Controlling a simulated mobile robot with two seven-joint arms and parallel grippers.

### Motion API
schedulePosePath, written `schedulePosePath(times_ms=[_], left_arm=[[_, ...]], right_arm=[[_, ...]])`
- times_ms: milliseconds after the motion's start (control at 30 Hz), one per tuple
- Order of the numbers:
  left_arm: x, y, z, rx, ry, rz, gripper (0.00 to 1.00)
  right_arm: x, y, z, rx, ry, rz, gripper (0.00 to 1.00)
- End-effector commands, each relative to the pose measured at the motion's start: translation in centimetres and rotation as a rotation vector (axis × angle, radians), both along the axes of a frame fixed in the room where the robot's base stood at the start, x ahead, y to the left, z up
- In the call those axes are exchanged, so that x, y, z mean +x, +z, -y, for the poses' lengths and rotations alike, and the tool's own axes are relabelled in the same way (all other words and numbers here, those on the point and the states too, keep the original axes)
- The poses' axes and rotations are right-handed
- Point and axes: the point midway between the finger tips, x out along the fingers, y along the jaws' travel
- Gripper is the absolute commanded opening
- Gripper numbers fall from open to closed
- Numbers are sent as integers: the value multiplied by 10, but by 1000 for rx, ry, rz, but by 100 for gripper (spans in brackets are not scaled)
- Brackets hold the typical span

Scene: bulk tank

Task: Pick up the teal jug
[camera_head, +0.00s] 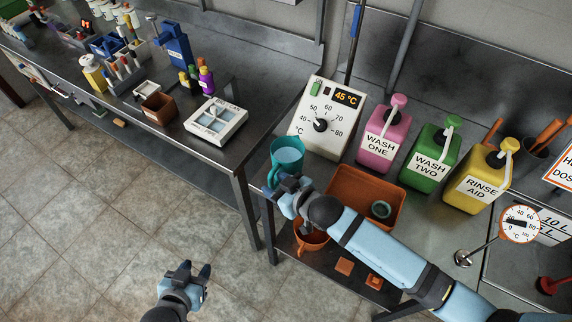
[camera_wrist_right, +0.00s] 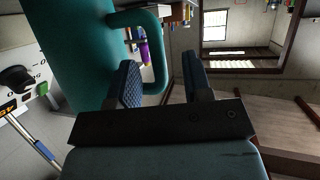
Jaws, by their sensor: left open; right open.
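The teal jug (camera_head: 288,158) stands upright at the left end of the right-hand counter, in front of the temperature dial box, with pale liquid showing inside. In the right wrist view the jug (camera_wrist_right: 80,50) fills the left side, tilted by the camera. Its handle (camera_wrist_right: 158,45) appears between the two fingers. My right gripper (camera_head: 282,187) is open at the handle side of the jug; it also shows in the right wrist view (camera_wrist_right: 161,72). I cannot tell whether a finger touches the handle. My left gripper (camera_head: 194,271) is open and empty over the tiled floor.
The dial box (camera_head: 322,118) stands close behind the jug. Pink (camera_head: 380,138), green (camera_head: 429,157) and yellow (camera_head: 480,180) jugs line the back. An orange tray (camera_head: 350,185) lies right of the jug, partly behind my right arm. An orange container (camera_head: 309,241) sits below. Floor at left is clear.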

Motion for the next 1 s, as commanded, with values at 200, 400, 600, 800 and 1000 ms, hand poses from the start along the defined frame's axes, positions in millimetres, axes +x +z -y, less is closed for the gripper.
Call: schedulePosePath(times_ms=[200,400,600,800,1000], left_arm=[[1,9,-3,4,5,6,43],[2,10,-4,5,7,8,43],[2,10,-3,3,6,9,43],[1,11,-1,1,3,8,43],[1,11,-1,0,3,7,43]], right_arm=[[24,-11,-20,0,-1,1,45],[30,-16,-25,1,0,1,45],[30,-16,-25,1,0,1,32],[30,-16,-25,1,0,1,0],[30,-15,-25,2,1,4,0]])
